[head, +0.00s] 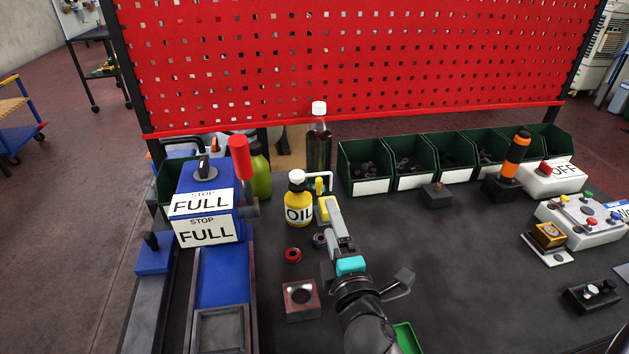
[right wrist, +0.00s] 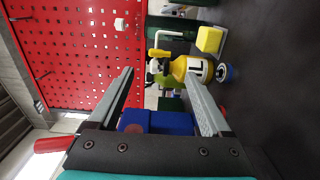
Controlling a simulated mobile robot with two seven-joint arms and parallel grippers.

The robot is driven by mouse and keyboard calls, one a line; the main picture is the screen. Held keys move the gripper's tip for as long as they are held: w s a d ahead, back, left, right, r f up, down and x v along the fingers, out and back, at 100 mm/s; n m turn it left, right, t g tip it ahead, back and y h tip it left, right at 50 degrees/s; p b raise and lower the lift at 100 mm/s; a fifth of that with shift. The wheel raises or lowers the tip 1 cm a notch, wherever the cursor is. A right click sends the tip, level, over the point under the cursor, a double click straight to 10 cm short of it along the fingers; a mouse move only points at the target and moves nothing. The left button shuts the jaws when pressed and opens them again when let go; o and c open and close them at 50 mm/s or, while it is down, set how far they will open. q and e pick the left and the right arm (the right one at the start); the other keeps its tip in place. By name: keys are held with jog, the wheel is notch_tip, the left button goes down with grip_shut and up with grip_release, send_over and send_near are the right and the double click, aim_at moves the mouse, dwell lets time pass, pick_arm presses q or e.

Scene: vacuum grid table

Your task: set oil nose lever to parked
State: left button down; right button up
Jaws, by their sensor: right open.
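The yellow oil bottle (head: 298,211), labelled OIL with a white cap, stands upright on the dark table. Just right of it is a small yellow part (head: 322,208) with a pale bent rod (head: 320,174) above it. I cannot tell which part is the nose lever or how it is set. My right gripper (head: 332,205) is beside the bottle and partly covers the yellow part. In the right wrist view, my right gripper (right wrist: 162,78) is open, with the bottle (right wrist: 195,68) ahead near one fingertip and the yellow block (right wrist: 209,39) beyond. My left gripper is not in view.
A blue unit (head: 205,177) with FULL labels and a red-handled lever (head: 239,157) stands left. A tall dark bottle (head: 319,140) and green bins (head: 362,165) are behind. A red ring (head: 293,255) and square block (head: 301,299) lie nearby.

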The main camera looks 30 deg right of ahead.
aim_at(316, 174)
jog(key=x, duration=1.5)
jog(key=shift+c, duration=0.2)
jog(key=shift+r, duration=0.1)
grip_shut()
dwell(0.5)
